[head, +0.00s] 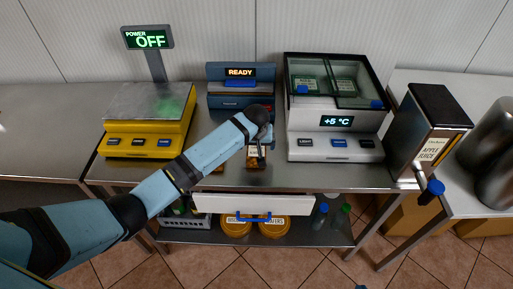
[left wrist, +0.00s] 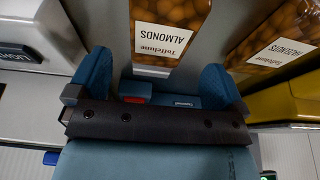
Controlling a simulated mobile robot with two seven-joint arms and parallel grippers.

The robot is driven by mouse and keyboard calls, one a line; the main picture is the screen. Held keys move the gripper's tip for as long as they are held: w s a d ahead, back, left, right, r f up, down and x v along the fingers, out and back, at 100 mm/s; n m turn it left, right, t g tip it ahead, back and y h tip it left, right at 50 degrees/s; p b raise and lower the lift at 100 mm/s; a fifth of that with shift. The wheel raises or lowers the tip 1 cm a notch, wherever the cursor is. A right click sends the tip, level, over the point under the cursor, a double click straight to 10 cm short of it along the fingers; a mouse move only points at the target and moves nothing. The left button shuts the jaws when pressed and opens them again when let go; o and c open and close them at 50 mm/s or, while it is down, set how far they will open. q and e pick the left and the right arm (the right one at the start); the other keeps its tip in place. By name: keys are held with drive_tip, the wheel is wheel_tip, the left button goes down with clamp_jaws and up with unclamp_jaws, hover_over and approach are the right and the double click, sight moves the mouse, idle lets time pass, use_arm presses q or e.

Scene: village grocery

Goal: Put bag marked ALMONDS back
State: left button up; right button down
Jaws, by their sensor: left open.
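The bag marked ALMONDS (left wrist: 172,12) shows at the top of the left wrist view, with brown nuts and a pale label that reads upside down. It also shows in the head view (head: 256,161) on the steel counter, partly hidden by my gripper. My left gripper (left wrist: 157,68) is open, its two blue fingers apart and pointing toward the bag, with nothing visible held between them. In the head view the gripper (head: 259,150) is over the bag. A HAZELNUTS bag (left wrist: 282,45) stands beside it in the left wrist view. My right gripper is not in view.
A yellow scale (head: 140,143) stands left, a blue device reading READY (head: 228,75) behind, and a glass-lidded cooler (head: 305,125) right. A juice dispenser (head: 430,120) stands farther right. A drawer with a blue handle (head: 305,204) is below the counter, above a shelf with tubs (head: 273,230).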

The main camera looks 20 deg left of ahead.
use_arm(q)
drive_tip(key=a+v, duration=0.1)
drive_tip(key=v, duration=0.7)
drive_tip(key=s+d+f+m+t+h, duration=0.3)
drive_tip(key=s+d+f+h, duration=0.15)
drive_tip(key=s+f, duration=0.5)
drive_tip(key=s+a+f+m+t, duration=0.1)
drive_tip(key=s+a+f+t, duration=0.1)
drive_tip(key=s, duration=0.9)
drive_tip(key=s+a+f+m+t, duration=0.2)
drive_tip(key=s+f, duration=0.1)
drive_tip(key=s, duration=0.8)
drive_tip(key=shift+s+f+t, duration=0.2)
drive_tip(key=shift+f+t, duration=0.1)
drive_tip(key=shift+t, duration=0.1)
drive_tip(key=shift+a, duration=0.15)
